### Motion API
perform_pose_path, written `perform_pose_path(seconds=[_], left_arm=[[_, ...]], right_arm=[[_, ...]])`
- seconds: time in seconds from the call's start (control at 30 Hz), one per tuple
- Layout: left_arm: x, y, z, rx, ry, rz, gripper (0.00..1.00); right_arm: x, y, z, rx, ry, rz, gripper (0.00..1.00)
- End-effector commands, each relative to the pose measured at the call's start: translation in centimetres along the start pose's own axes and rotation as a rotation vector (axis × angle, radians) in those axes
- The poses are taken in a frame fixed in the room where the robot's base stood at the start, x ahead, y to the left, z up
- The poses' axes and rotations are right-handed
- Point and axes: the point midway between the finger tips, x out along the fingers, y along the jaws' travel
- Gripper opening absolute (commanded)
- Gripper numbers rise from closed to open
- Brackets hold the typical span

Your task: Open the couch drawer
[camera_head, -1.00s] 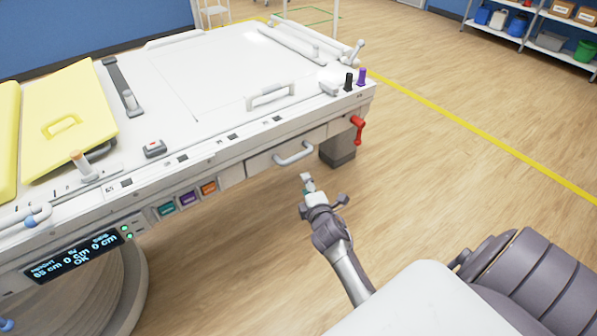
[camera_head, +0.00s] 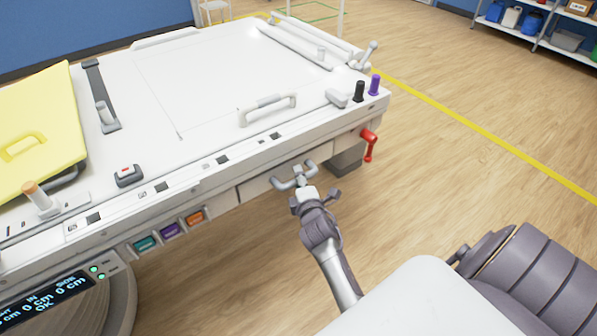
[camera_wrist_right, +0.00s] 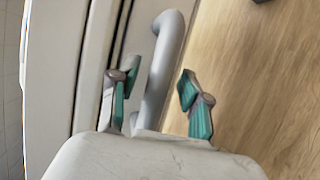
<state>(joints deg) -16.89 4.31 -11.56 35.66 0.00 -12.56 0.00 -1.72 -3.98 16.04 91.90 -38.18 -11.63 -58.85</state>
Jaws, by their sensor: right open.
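The couch drawer (camera_head: 258,190) is a white front panel in the side of the white couch (camera_head: 205,75), below its top edge. It looks shut, nearly flush with the couch side. Its grey bar handle (camera_head: 283,184) sticks out from the front. My right gripper (camera_head: 302,178) is at the handle, seen from above and behind. In the right wrist view the handle (camera_wrist_right: 163,65) runs between the two open green-padded fingers of the gripper (camera_wrist_right: 155,97). Gaps show between the handle and both fingers. My left gripper is not in view.
A red lever (camera_head: 369,143) hangs at the couch corner, right of the drawer. Coloured buttons (camera_head: 170,230) and a display (camera_head: 45,300) are to the left. A white rail handle (camera_head: 267,108) stands on top. The wooden floor at right is clear.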

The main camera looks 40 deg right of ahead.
Motion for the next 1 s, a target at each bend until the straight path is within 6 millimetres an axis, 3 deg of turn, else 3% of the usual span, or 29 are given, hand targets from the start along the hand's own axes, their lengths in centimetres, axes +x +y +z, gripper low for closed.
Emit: perform_pose_path(seconds=[0.33,0.63,1.0], left_arm=[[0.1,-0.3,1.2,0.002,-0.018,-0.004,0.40],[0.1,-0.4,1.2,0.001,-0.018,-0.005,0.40],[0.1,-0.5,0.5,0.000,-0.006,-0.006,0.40]], right_arm=[[-0.1,-0.1,-0.1,0.000,-0.001,-0.001,0.47],[0.0,-0.1,-0.1,0.000,-0.001,-0.001,0.00],[0.0,-0.1,-0.1,0.000,-0.001,-0.001,0.00]])
